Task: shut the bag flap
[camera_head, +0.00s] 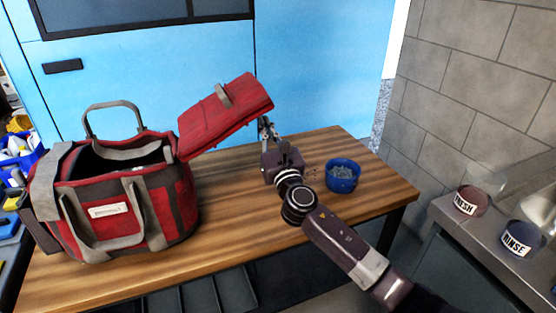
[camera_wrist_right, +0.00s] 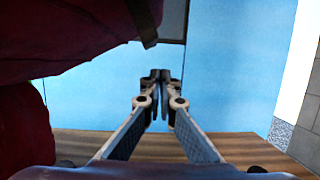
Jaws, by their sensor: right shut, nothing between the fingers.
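The red and grey bag (camera_head: 160,215) stands at the left of the wooden table, its top open and its inside dark. Its red flap (camera_head: 222,122) is swung out to the right of the opening and tilted, with its right end higher. My right gripper (camera_head: 264,122) is shut and empty, by the lower right edge of the flap. In the right wrist view the closed fingertips (camera_wrist_right: 160,76) point at the blue wall, and the flap (camera_wrist_right: 70,35) fills the upper left. I cannot tell whether the fingers touch the flap. My left gripper is not in view.
A blue tub (camera_head: 342,176) with grey contents stands on the wooden table (camera_head: 240,222), right of my gripper. A grey counter with labelled cups (camera_head: 470,200) is at the far right. Blue bins (camera_head: 20,160) are at the far left. The table's front middle is clear.

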